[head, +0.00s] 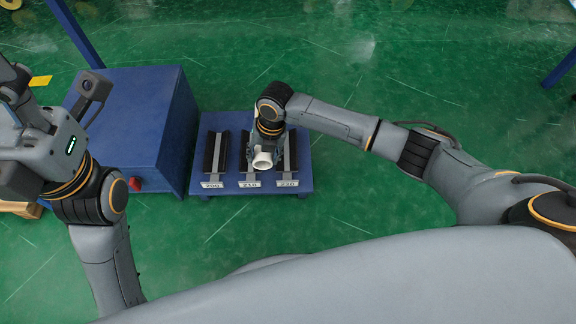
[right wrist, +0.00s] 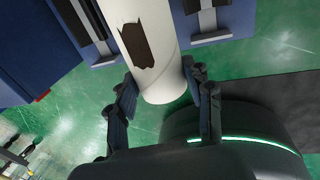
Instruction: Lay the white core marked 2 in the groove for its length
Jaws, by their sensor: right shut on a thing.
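My right gripper (head: 264,150) is shut on a white core (head: 262,162), which it holds over the middle of the blue grooved rack (head: 230,121). In the right wrist view the core (right wrist: 165,78) is a pale tube with a ragged brown patch, gripped between the two dark fingers (right wrist: 160,88). No number shows on it. The rack has three dark grooves with labels that seem to read 200 (head: 212,184), 210 (head: 249,184) and 220 (head: 287,183). The core hides part of the middle groove; whether it touches is unclear. My left gripper (head: 42,145) is at the left, its fingers unclear.
A large blue cabinet (head: 135,120) with a red button (head: 135,184) stands just left of the rack. Blue posts show at the upper left (head: 75,32) and upper right (head: 560,70). The green floor (head: 400,70) behind and right of the rack is clear.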

